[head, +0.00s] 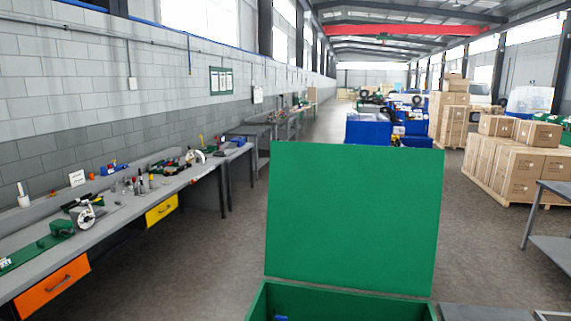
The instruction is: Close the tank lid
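A green tank (262,300) stands at the bottom centre of the head view, cut off by the lower edge. Its green lid (355,218) stands raised, nearly upright, at the tank's far side, so the tank is open at the top. A small blue thing (281,318) shows inside the tank at its left. My gripper is not in view.
A long grey workbench (130,207) with tools, an orange drawer (52,288) and a yellow drawer (161,210) runs along the left wall. Cardboard boxes (515,165) and a grey table (553,190) stand at right. The floor between bench and tank is clear.

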